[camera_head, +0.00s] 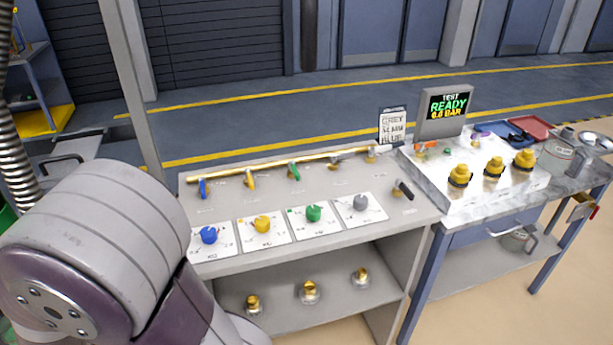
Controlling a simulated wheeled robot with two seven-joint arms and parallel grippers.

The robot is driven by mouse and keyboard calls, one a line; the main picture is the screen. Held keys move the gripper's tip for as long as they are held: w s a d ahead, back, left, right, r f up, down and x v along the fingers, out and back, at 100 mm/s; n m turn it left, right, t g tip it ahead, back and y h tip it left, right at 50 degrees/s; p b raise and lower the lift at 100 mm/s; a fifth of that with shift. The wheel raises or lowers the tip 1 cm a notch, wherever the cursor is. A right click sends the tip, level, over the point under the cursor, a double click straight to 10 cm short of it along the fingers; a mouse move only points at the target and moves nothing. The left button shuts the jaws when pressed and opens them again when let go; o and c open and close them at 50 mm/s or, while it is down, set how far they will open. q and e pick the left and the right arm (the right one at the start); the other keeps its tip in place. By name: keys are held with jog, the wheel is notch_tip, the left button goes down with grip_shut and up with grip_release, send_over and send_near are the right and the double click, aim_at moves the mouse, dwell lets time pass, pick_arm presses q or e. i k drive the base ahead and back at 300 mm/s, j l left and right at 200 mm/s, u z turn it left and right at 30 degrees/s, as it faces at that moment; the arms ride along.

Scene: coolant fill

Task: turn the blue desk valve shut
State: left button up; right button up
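A blue lever handle (202,188) sits at the left end of a brass pipe along the back of the grey desk (330,225). It points roughly toward the front of the desk. A blue round knob (209,235) stands on a white dial card in front of it, at the left of the card row. The marks on its card are too small to read. My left arm's large grey link fills the lower left. Neither gripper shows in the view.
Yellow (263,223), green (314,213) and grey (361,202) knobs stand right of the blue one, with more levers behind. A side table (489,234) holds brass fittings and a steel jug (557,157).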

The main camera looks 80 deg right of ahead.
aim_at(202, 181)
jog(key=z, duration=2.1)
